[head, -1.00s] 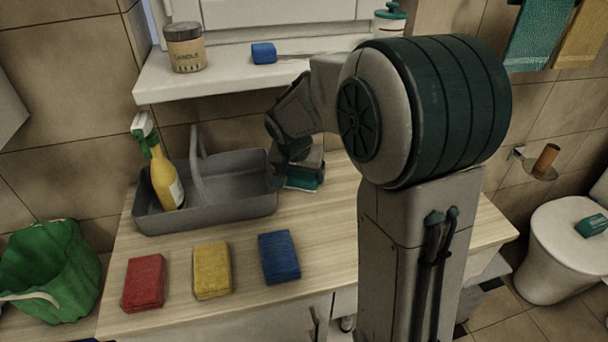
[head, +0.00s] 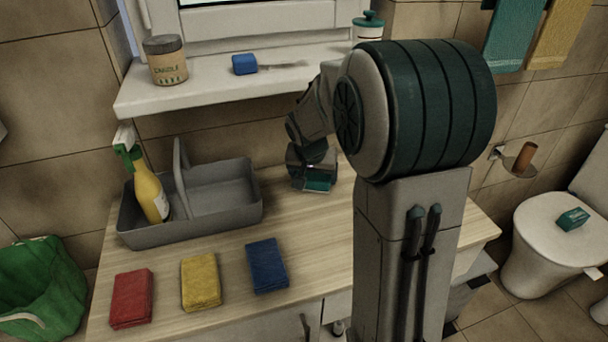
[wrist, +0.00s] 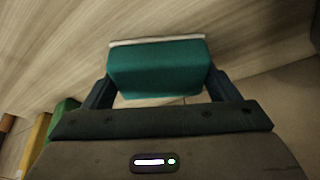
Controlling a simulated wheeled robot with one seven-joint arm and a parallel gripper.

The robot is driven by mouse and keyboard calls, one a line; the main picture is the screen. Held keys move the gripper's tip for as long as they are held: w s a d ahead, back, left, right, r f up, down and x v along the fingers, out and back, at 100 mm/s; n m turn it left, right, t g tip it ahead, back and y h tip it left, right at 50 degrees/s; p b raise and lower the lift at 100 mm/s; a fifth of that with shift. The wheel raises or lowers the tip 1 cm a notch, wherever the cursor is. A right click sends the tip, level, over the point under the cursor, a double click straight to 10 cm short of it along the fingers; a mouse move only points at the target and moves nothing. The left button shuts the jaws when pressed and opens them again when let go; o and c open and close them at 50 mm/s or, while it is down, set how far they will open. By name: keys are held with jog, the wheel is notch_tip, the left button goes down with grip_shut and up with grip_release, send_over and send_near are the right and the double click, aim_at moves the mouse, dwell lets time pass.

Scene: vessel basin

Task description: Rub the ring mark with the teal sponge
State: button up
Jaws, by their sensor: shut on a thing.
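My gripper (head: 316,184) is shut on the teal sponge (head: 317,186), to the right of the grey caddy over the wooden counter. The wrist view shows the sponge (wrist: 158,68) between the two fingers, with a pale layer along its far edge. The wood-grain counter (wrist: 60,60) lies beyond it. I cannot tell whether the sponge touches the counter. The ring mark is not visible in either view; my arm hides part of the counter in the head view.
A grey caddy (head: 235,225) holds a yellow spray bottle (head: 148,190). Red (head: 131,298), yellow (head: 201,281) and blue (head: 267,265) cloths lie along the front. A candle jar (head: 166,62) and blue sponge (head: 244,64) sit on the sill. Counter between caddy and cloths is clear.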

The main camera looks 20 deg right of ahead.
aim_at(287, 188)
jog(key=shift+d+p, duration=0.5)
jog(key=shift+d, duration=2.05)
jog(key=shift+f+b, duration=0.15)
jog(key=shift+b, duration=0.2)
jog(key=shift+s+a+f+b, duration=0.15)
jog(key=shift+a+b, duration=0.55)
jog(key=shift+a, duration=0.8)
jog(key=shift+a+f+b, duration=0.15)
jog(key=shift+a+b, duration=0.5)
jog(key=shift+a, duration=0.8)
jog(key=shift+a+r+b, duration=0.2)
jog(key=shift+a+b, duration=0.8)
jog(key=shift+a, duration=2.2)
jog(key=shift+r, duration=0.15)
notch_tip(287, 188, up, 6)
jog(key=p, duration=0.3)
jog(key=shift+d+p, duration=0.1)
jog(key=shift+p, duration=0.3)
jog(key=shift+r, duration=0.15)
